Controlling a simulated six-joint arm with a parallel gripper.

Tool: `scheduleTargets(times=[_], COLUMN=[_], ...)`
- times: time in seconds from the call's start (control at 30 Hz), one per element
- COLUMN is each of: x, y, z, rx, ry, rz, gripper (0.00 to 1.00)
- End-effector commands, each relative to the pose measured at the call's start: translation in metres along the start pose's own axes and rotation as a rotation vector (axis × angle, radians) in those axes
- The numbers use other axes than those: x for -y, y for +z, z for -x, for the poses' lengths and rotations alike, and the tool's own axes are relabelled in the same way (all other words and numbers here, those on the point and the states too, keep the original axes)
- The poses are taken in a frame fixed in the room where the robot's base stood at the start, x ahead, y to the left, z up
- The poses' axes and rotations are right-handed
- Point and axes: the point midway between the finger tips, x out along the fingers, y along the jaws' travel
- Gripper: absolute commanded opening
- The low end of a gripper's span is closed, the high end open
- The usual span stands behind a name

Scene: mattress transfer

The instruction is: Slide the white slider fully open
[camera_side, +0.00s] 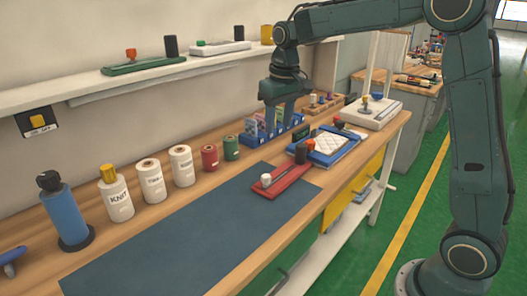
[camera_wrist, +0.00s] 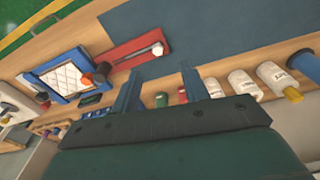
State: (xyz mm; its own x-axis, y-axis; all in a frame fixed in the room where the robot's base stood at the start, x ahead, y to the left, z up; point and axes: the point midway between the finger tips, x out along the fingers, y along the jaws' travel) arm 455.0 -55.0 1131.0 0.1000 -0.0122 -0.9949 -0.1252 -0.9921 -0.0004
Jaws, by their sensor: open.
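The white slider (camera_side: 266,180) is a small pale knob near the left end of a red base (camera_side: 285,178), which lies on the dark blue mat. In the wrist view the white slider (camera_wrist: 157,49) is at the right end of the red base (camera_wrist: 130,52). My gripper (camera_side: 279,117) is in the air over the back of the bench, behind the red base and apart from it. In the wrist view my gripper (camera_wrist: 160,77) has its two blue fingers spread with nothing between them.
A blue tray with a white quilted pad (camera_side: 331,143) sits right of the red base; dark and orange knobs stand between them. A blue rack (camera_side: 258,137) is below my gripper. Thread spools and bottles (camera_side: 181,165) line the back. The dark mat (camera_side: 190,228) is mostly clear.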

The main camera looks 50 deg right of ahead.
Motion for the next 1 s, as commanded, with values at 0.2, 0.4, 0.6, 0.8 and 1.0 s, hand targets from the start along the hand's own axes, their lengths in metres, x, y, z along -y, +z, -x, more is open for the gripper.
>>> scheduleTargets(times=[0.2, 0.4, 0.6, 0.8, 1.0], x=[-0.009, -0.015, -0.017, -0.017, -0.016], y=[-0.036, -0.053, -0.057, -0.057, -0.056], z=[-0.038, -0.061, -0.067, -0.068, -0.08], rx=[0.061, 0.094, 0.102, 0.102, 0.104], ry=[0.002, 0.002, 0.002, 0.002, 0.002], rz=[-0.02, -0.031, -0.034, -0.033, -0.033], gripper=[0.45, 0.45, 0.45, 0.45, 0.45])
